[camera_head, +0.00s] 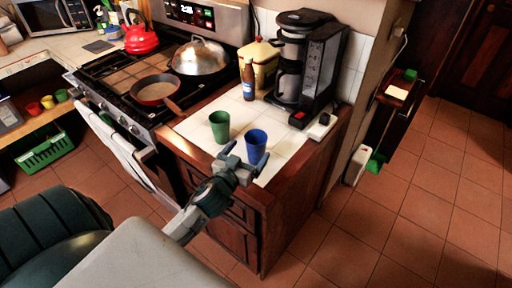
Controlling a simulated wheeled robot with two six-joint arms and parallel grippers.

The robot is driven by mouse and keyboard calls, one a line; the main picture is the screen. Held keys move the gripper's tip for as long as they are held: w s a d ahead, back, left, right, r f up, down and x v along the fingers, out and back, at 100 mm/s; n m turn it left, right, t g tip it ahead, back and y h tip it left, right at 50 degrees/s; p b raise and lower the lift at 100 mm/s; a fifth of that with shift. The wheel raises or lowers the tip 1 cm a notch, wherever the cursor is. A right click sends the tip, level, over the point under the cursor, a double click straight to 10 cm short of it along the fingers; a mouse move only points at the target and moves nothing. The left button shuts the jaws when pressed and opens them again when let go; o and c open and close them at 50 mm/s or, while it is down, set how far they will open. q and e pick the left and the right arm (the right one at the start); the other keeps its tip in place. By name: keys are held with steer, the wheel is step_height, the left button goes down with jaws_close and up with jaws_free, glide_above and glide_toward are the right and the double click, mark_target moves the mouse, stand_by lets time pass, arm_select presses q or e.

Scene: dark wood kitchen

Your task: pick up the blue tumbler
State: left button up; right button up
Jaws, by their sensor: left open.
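The blue tumbler (257,142) stands upright on the white tiled counter (286,150), near its front edge. My left gripper (243,158) is open in front of the tumbler. One finger reaches up on the tumbler's left side, and the other overlaps its lower right part in the picture. I cannot tell whether the fingers touch it. A green tumbler (219,127) stands close by, to the left and slightly behind. My right gripper is out of view.
A black coffee maker (304,65), a brown bottle (248,79) and a yellow canister (262,61) stand at the counter's back. The stove (125,88) on the left holds a pan (155,91), a domed lid (200,57) and a red kettle (140,38).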

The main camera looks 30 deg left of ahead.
mark_target(251, 145)
arm_select(q)
steer(key=shift+w+a, duration=0.1)
steer(key=shift+w, duration=1)
steer(key=shift+w+a+r+p, duration=0.1)
steer(key=shift+w+a+p, duration=0.15)
steer(key=shift+w+p, duration=0.4)
steer(key=w+p, duration=0.2)
steer(key=w, duration=0.1)
steer(key=shift+a, duration=0.4)
steer(key=shift+w+f+p, duration=0.3)
steer(key=shift+w+f, duration=0.05)
steer(key=shift+w, duration=0.1)
steer(key=shift+s, duration=0.1)
steer(key=c, duration=1.3)
steer(key=shift+r, duration=0.15)
